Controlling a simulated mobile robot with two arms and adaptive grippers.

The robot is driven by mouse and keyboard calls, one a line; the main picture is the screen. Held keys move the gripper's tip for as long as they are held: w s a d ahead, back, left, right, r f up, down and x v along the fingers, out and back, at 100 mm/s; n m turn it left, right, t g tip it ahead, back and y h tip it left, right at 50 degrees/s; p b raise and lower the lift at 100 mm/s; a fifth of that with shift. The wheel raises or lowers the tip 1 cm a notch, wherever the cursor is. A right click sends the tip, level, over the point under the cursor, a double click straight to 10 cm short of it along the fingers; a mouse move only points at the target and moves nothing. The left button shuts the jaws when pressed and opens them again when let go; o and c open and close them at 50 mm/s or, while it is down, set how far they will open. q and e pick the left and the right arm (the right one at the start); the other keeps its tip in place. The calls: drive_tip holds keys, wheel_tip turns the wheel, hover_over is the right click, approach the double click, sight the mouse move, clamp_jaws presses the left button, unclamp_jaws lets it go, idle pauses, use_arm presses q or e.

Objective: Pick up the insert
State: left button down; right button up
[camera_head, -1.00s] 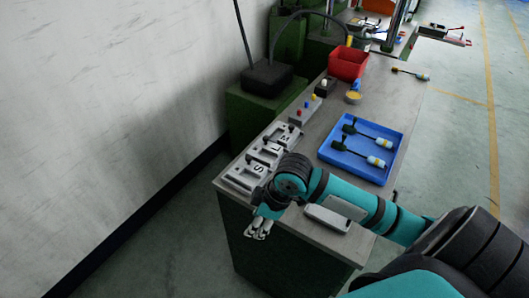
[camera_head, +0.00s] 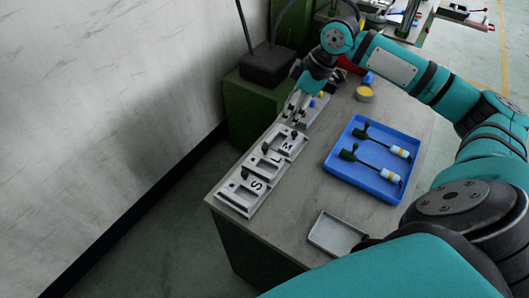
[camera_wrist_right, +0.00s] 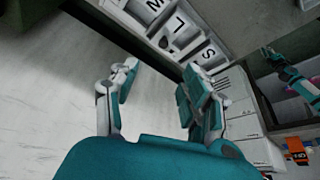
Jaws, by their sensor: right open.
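The labelled insert holder (camera_head: 262,172) lies along the left edge of the bench, with compartments marked S, L and M. Small dark pieces sit in it; I cannot tell for sure which is the insert. In the right wrist view the holder (camera_wrist_right: 205,55) is beyond the fingertips, with a dark piece (camera_wrist_right: 165,43) by the L. My right gripper (camera_head: 297,103) is above the far left of the bench, past the holder's M end, near the button block. It also shows in the wrist view (camera_wrist_right: 160,78), open and empty. My left gripper is out of sight.
A blue tray (camera_head: 333,166) with two dark-handled, white-and-yellow-ended tools lies at the right. A small grey tray (camera_head: 318,238) is at the front. A yellow-topped pot (camera_head: 365,94) and a button block (camera_head: 315,108) stand farther back. The middle of the bench is clear.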

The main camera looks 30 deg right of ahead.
wheel_tip(320, 180, down, 3)
drive_tip(key=a, duration=0.2)
drive_tip(key=p, duration=0.1)
hover_over(266, 147)
drive_tip(key=s+d, duration=0.1)
drive_tip(key=d, duration=0.1)
wheel_tip(266, 147, down, 6)
drive_tip(key=shift+s+a+f, duration=0.1)
drive_tip(key=shift+a, duration=0.05)
drive_tip(key=shift+a+f+p, duration=0.3)
drive_tip(key=shift+f, duration=0.45)
drive_tip(key=x, duration=0.3)
drive_tip(key=shift+w+f+p, duration=0.2)
drive_tip(key=shift+f+p, duration=0.1)
drive_tip(key=shift+p, duration=0.1)
drive_tip(key=shift+f, duration=0.25)
drive_tip(key=shift+a, duration=0.1)
drive_tip(key=c, duration=0.9)
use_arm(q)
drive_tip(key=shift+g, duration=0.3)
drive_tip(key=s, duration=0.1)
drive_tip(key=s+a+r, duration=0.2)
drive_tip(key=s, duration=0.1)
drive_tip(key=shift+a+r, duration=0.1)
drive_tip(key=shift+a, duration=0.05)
use_arm(e)
clamp_jaws()
